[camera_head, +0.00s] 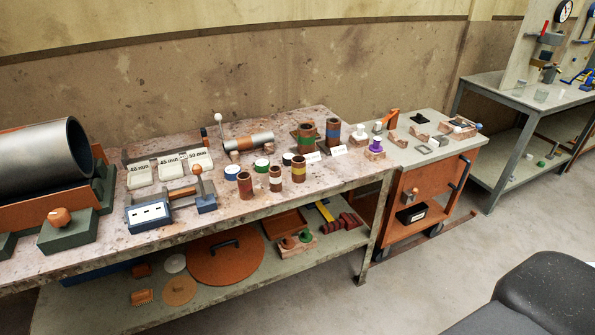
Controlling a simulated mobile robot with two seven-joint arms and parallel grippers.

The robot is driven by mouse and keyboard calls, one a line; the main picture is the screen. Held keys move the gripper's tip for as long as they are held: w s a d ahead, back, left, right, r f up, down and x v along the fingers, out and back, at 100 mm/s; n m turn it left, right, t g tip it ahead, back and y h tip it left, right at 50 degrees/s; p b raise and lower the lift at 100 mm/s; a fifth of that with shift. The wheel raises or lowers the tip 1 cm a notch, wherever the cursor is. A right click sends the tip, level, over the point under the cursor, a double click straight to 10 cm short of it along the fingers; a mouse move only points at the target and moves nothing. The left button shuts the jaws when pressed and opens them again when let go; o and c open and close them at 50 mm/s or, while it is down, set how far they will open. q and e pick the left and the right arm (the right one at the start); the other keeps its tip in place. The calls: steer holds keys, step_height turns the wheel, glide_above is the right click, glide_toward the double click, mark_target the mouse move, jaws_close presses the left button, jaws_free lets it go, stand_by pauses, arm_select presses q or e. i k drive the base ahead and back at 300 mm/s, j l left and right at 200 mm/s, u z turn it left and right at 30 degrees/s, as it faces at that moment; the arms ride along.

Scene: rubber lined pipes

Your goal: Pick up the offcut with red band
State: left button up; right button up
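Three short brown pipe offcuts stand upright near the front edge of the stone-topped bench. The left offcut (245,187) looks plain reddish-brown, and a red band on it cannot be made out clearly. The middle offcut (276,180) has a pale band, and the right offcut (299,170) has a yellow band. Behind them stand two larger banded pipe pieces: one with green and yellow (305,139) and one with blue (333,132). Neither of my grippers is in view.
A steel pipe (248,142) lies behind the offcuts, with small round tins (232,172) nearby. A blue-grey device (149,214) and a large metal pipe (40,160) are to the left. An orange cart (425,190) stands right of the bench. Open floor lies in front.

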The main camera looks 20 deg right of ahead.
mark_target(244, 185)
steer(key=z, duration=0.4)
steer(key=j+z, duration=0.15)
steer(key=z, duration=0.3)
steer(key=j+z, duration=0.1)
steer(key=z, duration=0.3)
steer(key=j+z, duration=0.7)
steer(key=j, duration=0.15)
steer(key=k+j+z, duration=0.1)
steer(key=j, duration=0.2)
steer(key=k+j+z, duration=0.1)
steer(key=j, duration=0.2)
steer(key=k+j+z, duration=0.15)
steer(key=j, duration=0.15)
steer(key=k+j, duration=0.1)
steer(key=j, duration=0.25)
steer(key=k+j, duration=0.1)
steer(key=j, duration=0.25)
steer(key=k+j, duration=0.15)
steer(key=j, duration=0.2)
